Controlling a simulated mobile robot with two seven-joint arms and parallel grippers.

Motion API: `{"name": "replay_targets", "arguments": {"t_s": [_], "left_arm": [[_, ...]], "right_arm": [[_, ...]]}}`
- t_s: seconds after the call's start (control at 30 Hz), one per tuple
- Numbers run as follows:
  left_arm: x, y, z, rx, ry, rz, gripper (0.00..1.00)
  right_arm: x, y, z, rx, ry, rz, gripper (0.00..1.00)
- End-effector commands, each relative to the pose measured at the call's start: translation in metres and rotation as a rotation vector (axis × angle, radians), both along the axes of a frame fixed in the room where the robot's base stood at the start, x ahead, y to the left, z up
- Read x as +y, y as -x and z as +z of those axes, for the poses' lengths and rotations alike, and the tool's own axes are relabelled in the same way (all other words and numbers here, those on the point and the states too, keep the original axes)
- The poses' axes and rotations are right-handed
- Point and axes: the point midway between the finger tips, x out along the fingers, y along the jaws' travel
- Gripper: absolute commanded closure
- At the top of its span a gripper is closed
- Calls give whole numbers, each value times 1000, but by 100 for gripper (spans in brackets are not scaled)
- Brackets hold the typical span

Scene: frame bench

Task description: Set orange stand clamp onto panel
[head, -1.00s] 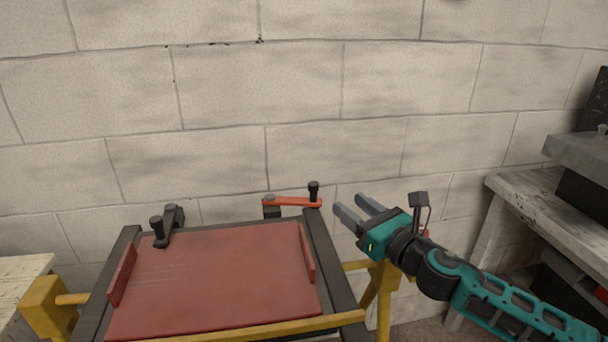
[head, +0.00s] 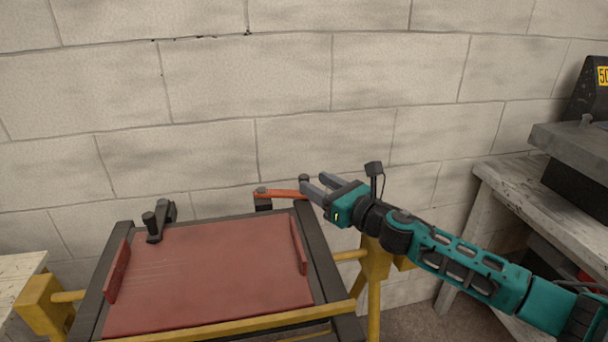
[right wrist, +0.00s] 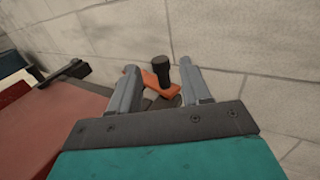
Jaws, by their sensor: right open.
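The orange stand clamp (head: 283,194) sits at the back right corner of the frame, its orange arm lying roughly level along the back edge. In the right wrist view the orange clamp (right wrist: 151,84) and its black knob (right wrist: 160,68) show between my fingers. The red panel (head: 205,280) lies flat in the dark frame. My right gripper (head: 315,189) is open at the clamp's right end, its fingers on either side of the knob end; contact cannot be told. My left gripper is not in view.
A black clamp (head: 157,220) stands at the back left corner of the frame. Yellow stand bars (head: 230,327) run along the front and sides. A grey workbench (head: 520,205) stands at the right. A block wall (head: 300,100) is close behind.

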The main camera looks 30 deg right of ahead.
Motion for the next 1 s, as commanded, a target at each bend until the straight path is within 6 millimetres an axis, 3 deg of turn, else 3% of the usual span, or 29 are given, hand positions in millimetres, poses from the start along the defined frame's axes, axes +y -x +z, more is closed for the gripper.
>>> {"name": "replay_targets", "arguments": {"t_s": [0.33, 0.77, 1.0], "left_arm": [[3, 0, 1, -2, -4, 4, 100], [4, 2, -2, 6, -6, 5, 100], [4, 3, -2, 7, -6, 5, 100]], "right_arm": [[10, -41, 1, -1, -2, -1, 52], [13, -49, 0, 0, 0, 0, 52], [13, -49, 0, 0, 0, 0, 72]]}}
